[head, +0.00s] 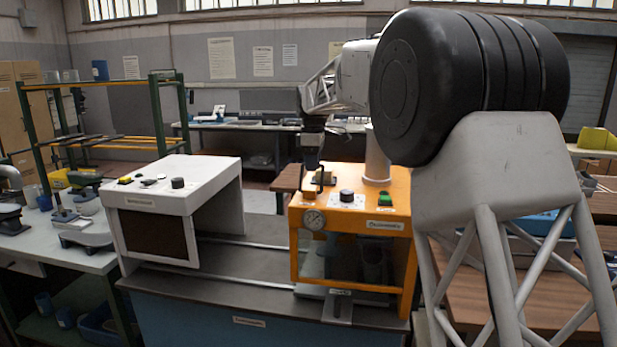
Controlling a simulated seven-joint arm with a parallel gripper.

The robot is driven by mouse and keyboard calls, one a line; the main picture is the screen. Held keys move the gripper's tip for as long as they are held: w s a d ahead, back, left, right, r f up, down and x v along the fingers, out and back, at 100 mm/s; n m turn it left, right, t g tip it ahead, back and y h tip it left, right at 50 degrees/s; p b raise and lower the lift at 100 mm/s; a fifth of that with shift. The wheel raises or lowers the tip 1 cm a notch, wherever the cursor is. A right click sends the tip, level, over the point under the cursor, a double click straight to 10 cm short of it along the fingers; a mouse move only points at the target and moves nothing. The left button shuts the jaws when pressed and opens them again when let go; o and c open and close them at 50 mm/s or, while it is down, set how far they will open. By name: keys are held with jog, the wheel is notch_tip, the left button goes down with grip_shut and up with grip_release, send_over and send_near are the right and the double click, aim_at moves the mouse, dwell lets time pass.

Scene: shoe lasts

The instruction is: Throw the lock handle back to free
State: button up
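The orange machine (297,240) stands right of centre on the blue bench. A small dark upright piece, which looks like the lock handle (321,182), stands on its top at the left, beside a white control plate. My gripper (311,168) points down at the left rear of that top, close to the dark piece. Whether they touch cannot be told. The fingers are small and dark here, so their opening is unclear. My large arm links cover the right of the view.
A white machine (173,183) stands left on the same bench (235,316). A side table with shoe lasts is at far left.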

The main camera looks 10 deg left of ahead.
jog(key=shift+s+r, duration=0.1)
dwell(0.4)
jog(key=shift+r, duration=3.45)
jog(key=shift+f, duration=0.1)
jog(key=shift+c, duration=0.2)
